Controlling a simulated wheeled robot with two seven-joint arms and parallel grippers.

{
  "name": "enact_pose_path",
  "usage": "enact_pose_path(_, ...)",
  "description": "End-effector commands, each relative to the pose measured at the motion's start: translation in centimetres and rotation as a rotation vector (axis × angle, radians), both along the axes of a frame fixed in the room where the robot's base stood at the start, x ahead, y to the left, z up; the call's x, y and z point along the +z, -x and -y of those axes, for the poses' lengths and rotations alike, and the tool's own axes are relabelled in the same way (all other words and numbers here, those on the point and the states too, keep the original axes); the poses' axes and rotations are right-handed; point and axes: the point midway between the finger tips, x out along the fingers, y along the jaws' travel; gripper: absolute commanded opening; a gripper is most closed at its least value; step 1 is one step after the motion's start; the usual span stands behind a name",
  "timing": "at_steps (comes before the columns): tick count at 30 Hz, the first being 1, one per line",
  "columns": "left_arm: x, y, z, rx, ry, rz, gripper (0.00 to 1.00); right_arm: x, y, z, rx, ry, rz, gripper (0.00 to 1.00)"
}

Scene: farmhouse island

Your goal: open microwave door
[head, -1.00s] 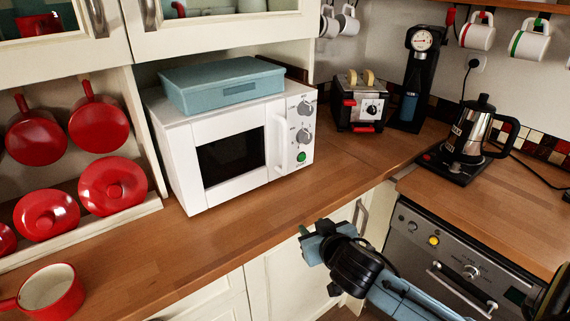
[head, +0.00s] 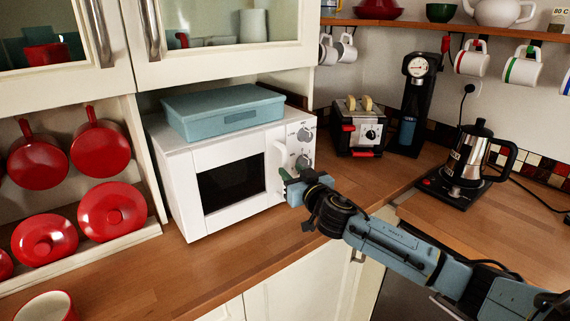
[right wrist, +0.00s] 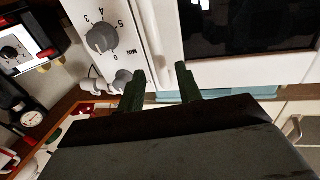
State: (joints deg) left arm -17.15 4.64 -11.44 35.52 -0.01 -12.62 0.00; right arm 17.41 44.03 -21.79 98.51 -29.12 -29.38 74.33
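The white microwave (head: 182,190) stands on the wooden counter with its door (head: 258,190) closed. Its white vertical handle (head: 279,155) is at the door's right edge, beside the knobs. My right gripper (head: 288,177) is at the front of the microwave, by the lower part of the handle. In the right wrist view, the two dark fingers of the gripper (right wrist: 160,70) are apart, and the handle (right wrist: 150,42) lines up with the gap between them. I cannot tell whether they touch it. My left gripper is not in view.
A blue box (head: 220,109) lies on top of the microwave. Red pans (head: 38,155) are at left, and a red pot (head: 45,307) is at the counter's front left.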

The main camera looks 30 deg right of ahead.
Motion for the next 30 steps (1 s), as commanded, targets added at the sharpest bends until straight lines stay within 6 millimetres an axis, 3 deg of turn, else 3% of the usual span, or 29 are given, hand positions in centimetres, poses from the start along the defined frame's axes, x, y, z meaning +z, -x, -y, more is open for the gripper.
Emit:
enact_pose_path(3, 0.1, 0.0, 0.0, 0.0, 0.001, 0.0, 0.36, 0.1, -2.0, 0.3, -0.002, 0.0, 0.002, 0.35)
enact_pose_path(9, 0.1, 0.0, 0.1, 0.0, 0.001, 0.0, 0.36, 0.0, -4.2, 0.5, -0.002, 0.0, 0.001, 0.35)
enact_pose_path(23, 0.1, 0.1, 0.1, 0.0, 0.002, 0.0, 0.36, 0.0, -5.1, 0.6, 0.0, 0.0, -0.001, 0.35)
enact_pose_path(30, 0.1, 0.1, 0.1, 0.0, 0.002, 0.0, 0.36, 0.0, -5.1, 0.6, 0.0, 0.0, -0.001, 0.05)
